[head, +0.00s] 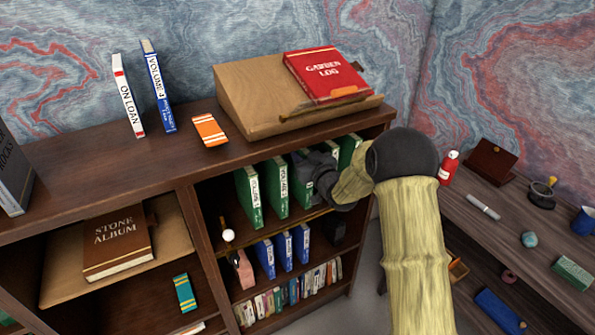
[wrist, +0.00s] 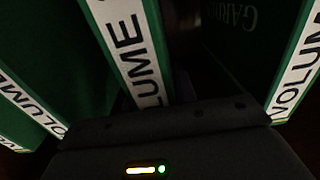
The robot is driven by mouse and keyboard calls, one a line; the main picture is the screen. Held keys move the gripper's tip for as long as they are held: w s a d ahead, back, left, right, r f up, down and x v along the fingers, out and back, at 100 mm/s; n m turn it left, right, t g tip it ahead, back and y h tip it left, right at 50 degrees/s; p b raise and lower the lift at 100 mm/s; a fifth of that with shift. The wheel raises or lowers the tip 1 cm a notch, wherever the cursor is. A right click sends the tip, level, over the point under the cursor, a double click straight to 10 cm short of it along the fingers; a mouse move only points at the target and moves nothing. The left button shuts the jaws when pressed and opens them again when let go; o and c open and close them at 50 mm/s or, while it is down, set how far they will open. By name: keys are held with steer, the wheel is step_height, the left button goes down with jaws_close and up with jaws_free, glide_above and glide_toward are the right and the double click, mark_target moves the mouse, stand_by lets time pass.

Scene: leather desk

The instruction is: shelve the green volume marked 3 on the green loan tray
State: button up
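Several green volumes stand upright in the bookcase's upper right bay, including a left one (head: 250,196) and a second (head: 276,187); their numbers are unreadable. My gripper (head: 318,178) reaches into this row from the right and hides part of it. In the wrist view, a green volume's white "VOLUME" spine label (wrist: 128,45) runs down to the dark gripper body; its number is hidden. Other green volumes show on both sides. I cannot make out the fingers or whether they hold that volume. I cannot identify a green loan tray.
Blue volumes (head: 265,258) stand below the green row. The bookcase top holds a wooden lectern (head: 245,95) with a red book (head: 325,75), plus two upright books at left. A green object (head: 572,273) with a pale label lies on the right desk (head: 505,235).

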jaws_close()
steer(key=shift+r, duration=0.1)
steer(key=shift+r, duration=0.1)
steer(key=shift+r, duration=0.2)
step_height(320, 180, up, 3)
steer(key=shift+r, duration=0.15)
steer(key=b+v, duration=0.1)
steer(key=v, duration=1.7)
steer(key=shift+b, duration=0.35)
steer(key=shift+w, duration=0.1)
